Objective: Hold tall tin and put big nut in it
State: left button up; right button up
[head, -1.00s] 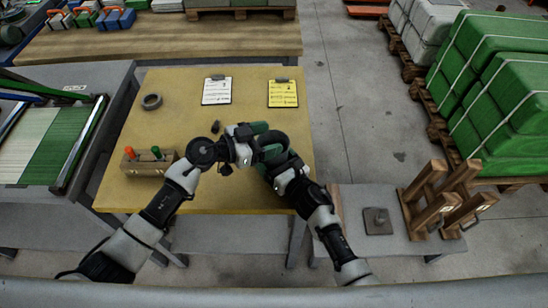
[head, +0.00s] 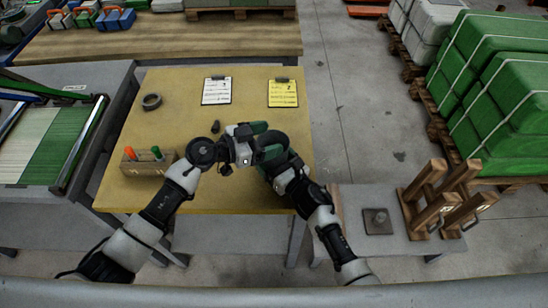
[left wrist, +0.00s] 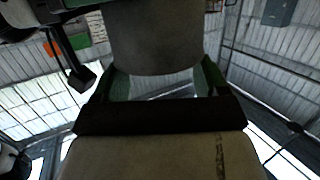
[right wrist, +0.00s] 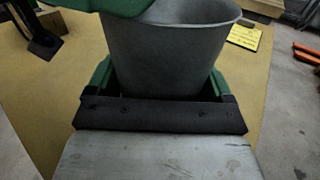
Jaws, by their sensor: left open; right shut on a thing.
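The tall tin (right wrist: 170,55) is a plain grey, open-topped can in the right wrist view. My right gripper (right wrist: 160,88) is shut on its lower part, with a green finger on each side. My left gripper (head: 257,128) is open close to my right one, over the yellow table in the head view. Its green part overlaps the tin's rim in the right wrist view. A smooth grey rounded surface (left wrist: 155,40) fills the space beyond my left fingers (left wrist: 163,82); I cannot tell for sure that it is the tin. The tin's inside is hidden, and I cannot make out the big nut.
On the yellow table (head: 180,85) lie a dark ring (head: 151,102), two clipboards (head: 216,92) and a small dark object (head: 215,127). A wooden block with orange and green handles (head: 147,166) stands at the left. A wooden stand (head: 440,200) is on the right bench.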

pick_arm(q)
jog(key=shift+o, duration=0.7)
jog(key=v, duration=1.2)
pick_arm(e)
jog(key=shift+f, duration=0.1)
jog(key=o, duration=0.8)
